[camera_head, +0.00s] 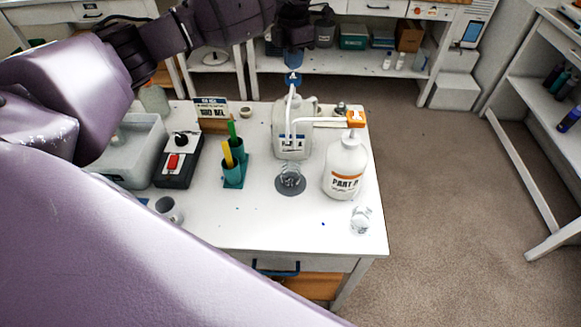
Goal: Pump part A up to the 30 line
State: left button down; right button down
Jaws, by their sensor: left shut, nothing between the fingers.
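My left gripper (293,60) is shut and empty, pointing down just above the blue pump head (292,79) of the rear white jug (292,139); I cannot tell whether they touch. The front white jug (344,170) has an orange pump head (355,119). Its label starts with "PART", but the last letter is unclear, and the rear jug's label is too small to read. A clear cup (290,179) stands on a dark grey disc (291,190) below both pump spouts. Its lines and fill level are not readable. My right gripper is not in view.
On the white table (270,228) stand a teal holder (236,176) with sticks, a black box with a red switch (177,163), a grey tray (138,165), a sign (211,108) and a second clear cup (361,219). The table's front middle is mostly clear.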

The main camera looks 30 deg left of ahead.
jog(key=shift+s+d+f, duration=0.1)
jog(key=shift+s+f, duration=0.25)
pick_arm(q)
jog(key=shift+f, duration=0.15)
jog(key=shift+f, duration=0.2)
jog(key=shift+f+b, duration=0.3)
jog(key=shift+b, duration=0.05)
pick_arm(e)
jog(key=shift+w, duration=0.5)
pick_arm(q)
jog(key=shift+f, duration=0.1)
